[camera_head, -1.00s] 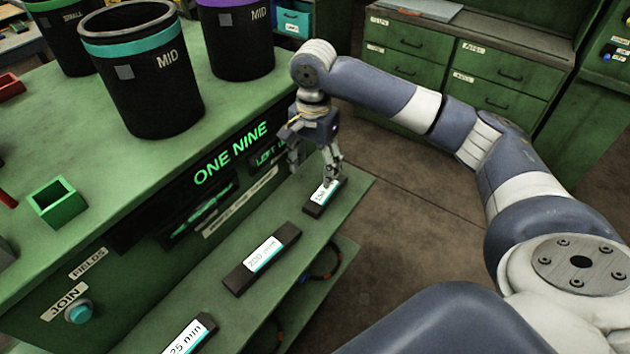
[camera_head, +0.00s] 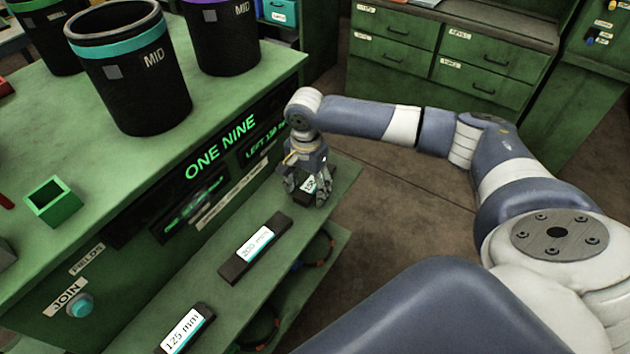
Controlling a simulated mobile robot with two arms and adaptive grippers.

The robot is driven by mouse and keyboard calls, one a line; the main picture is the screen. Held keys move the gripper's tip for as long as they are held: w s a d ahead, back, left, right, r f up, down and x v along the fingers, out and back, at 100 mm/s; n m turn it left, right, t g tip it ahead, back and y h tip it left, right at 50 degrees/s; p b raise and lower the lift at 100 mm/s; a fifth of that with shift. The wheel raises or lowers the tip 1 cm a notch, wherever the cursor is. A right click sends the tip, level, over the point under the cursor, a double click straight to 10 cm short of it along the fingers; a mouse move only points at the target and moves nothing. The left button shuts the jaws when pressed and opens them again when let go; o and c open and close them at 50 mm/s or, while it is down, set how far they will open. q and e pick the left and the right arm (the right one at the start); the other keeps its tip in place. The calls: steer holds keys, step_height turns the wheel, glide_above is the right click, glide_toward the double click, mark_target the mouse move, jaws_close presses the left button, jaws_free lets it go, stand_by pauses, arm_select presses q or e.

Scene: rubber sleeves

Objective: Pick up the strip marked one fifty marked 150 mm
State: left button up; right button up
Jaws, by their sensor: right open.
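Three dark strips with white and teal labels lie in a row on the narrow green shelf (camera_head: 215,292). The far strip (camera_head: 309,185) is partly hidden by my right gripper (camera_head: 308,196), and only part of its label shows, starting with "15". My right gripper is open, low over this strip with its fingers around it; I cannot tell if they touch it. The middle strip (camera_head: 236,267) reads 200 mm. The near strip (camera_head: 203,318) reads 125 mm and is cut by the lower edge. My left gripper is out of view.
The green bench (camera_head: 110,182) carries black bins marked MID (camera_head: 135,85) and a small open green box (camera_head: 53,202). Its front has a lit ONE NINE display (camera_head: 221,147) and a JOIN button (camera_head: 79,305). Green drawers (camera_head: 440,55) stand behind. Floor lies right of the shelf.

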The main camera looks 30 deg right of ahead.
steer(key=shift+c, duration=0.2)
steer(key=c, duration=1.1)
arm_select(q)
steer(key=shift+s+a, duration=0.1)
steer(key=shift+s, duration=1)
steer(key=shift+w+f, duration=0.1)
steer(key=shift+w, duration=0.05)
arm_select(e)
steer(key=shift+r, duration=0.1)
